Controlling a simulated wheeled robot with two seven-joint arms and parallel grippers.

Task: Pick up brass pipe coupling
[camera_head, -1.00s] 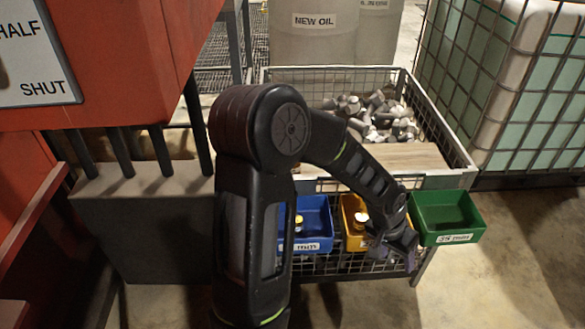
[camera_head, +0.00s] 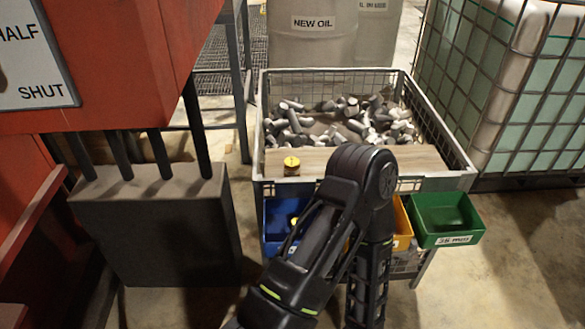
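A small gold-yellow, short cylindrical piece (camera_head: 291,166) that looks like the brass coupling stands on the wooden board (camera_head: 408,159) at the front of the wire-mesh crate. A small yellow piece (camera_head: 294,221) also shows in the blue bin (camera_head: 275,238) below; its exact kind is too small to tell. One of my arms rises from the bottom, bends at an elbow in front of the board's middle, and runs back down out of the picture. Its gripper is below the frame's edge. My other gripper does not show either.
Grey metal cylinders (camera_head: 352,108) lie heaped in the crate behind the board. A yellow bin (camera_head: 402,226), partly hidden by my arm, and a green bin (camera_head: 446,213) hang at the front. A red machine (camera_head: 112,60) stands left, a caged tank (camera_head: 530,90) right.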

